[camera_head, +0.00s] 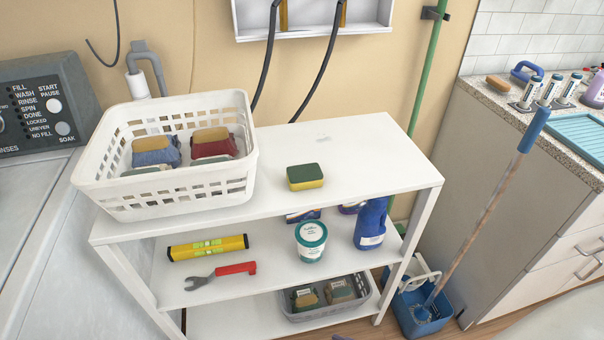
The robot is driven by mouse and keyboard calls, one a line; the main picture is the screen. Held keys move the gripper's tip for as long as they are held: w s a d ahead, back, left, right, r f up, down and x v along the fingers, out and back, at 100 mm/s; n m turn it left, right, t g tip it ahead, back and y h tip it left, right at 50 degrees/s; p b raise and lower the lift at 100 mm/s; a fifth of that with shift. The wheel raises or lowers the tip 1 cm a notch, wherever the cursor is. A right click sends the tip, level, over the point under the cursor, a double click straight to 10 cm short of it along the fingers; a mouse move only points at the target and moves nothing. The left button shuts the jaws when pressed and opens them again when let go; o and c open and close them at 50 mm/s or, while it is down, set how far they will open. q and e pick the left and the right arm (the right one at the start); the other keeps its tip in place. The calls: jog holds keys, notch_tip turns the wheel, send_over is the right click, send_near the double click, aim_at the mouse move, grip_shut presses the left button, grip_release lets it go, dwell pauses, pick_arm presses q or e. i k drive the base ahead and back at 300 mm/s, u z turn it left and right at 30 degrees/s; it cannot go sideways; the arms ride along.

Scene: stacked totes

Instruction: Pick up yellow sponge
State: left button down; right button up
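A yellow sponge with a dark green top (305,177) lies flat on the top shelf of the white shelf unit (370,150). It is to the right of the white basket, apart from it, with bare shelf around it. Neither my left nor my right gripper shows in the head view.
A white basket (160,199) holding several sponge-like items stands on the left of the top shelf. The middle shelf holds a yellow level (208,248), a red-handled wrench (222,275), a white tub (311,241) and a blue bottle (371,224). A mop (490,205) leans at right.

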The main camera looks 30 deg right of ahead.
aim_at(308, 176)
jog(key=z, duration=1.05)
jog(key=k, duration=0.25)
jog(key=u, duration=0.3)
